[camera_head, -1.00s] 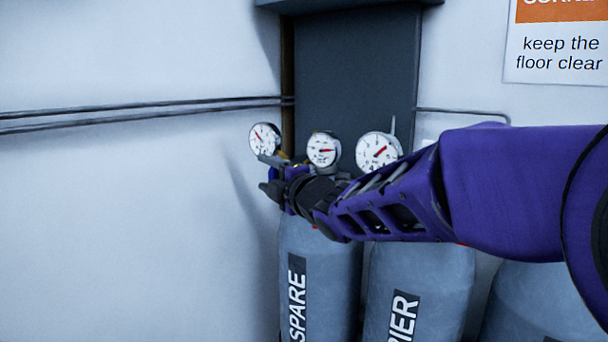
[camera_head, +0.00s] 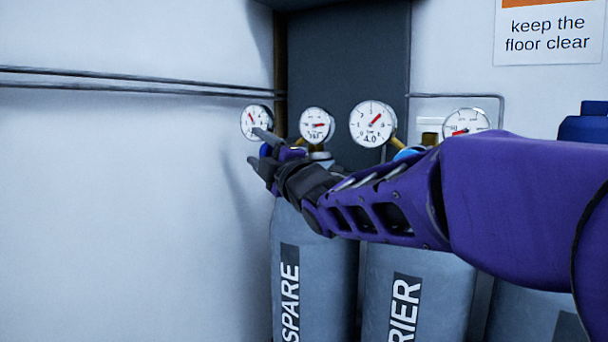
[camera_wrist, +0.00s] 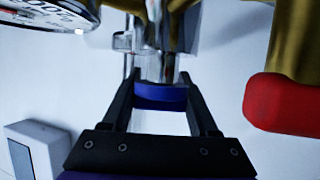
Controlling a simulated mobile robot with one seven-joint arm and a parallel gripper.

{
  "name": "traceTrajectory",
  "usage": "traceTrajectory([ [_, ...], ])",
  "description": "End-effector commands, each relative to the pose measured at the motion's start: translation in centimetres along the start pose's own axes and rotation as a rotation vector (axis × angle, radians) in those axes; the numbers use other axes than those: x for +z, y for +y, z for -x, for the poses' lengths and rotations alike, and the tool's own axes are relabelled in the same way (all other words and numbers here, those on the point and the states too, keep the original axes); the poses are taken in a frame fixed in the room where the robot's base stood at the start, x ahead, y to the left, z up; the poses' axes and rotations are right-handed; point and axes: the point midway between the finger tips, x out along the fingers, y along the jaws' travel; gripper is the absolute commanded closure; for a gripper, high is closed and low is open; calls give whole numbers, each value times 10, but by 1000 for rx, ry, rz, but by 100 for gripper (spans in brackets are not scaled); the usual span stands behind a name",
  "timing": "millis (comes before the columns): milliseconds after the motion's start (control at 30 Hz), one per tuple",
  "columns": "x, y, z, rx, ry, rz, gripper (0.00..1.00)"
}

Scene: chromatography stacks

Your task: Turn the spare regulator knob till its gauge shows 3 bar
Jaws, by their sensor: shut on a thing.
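The grey cylinder labelled SPARE (camera_head: 306,265) stands at the lower middle of the head view. Its regulator has a left gauge (camera_head: 255,121) and a right gauge (camera_head: 317,125). The left gauge's red needle points to the upper left, and my gripper partly covers its lower face, so I cannot read its value. The right gauge's needle points right. My gripper (camera_head: 268,148) is at the regulator, below the left gauge. In the wrist view, my gripper (camera_wrist: 160,88) is shut on the blue knob (camera_wrist: 160,97), one finger on each side. The knob is under a metal regulator body (camera_wrist: 158,65).
The CARRIER cylinder (camera_head: 418,275) stands close on the right. Its left gauge (camera_head: 372,123) shows 4.0, and another gauge (camera_head: 466,122) is farther right. In the wrist view, a red part (camera_wrist: 283,104) is close right of my gripper. White wall is at left.

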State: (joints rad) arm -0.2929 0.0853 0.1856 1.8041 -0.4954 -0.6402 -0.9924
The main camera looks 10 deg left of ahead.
Motion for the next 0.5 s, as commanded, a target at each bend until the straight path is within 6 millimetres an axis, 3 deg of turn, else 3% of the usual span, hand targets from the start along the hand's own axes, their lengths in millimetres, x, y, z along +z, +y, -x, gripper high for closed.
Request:
traceTrajectory([
  [500, 0, 5, 0, 198, 0, -84, 96],
])
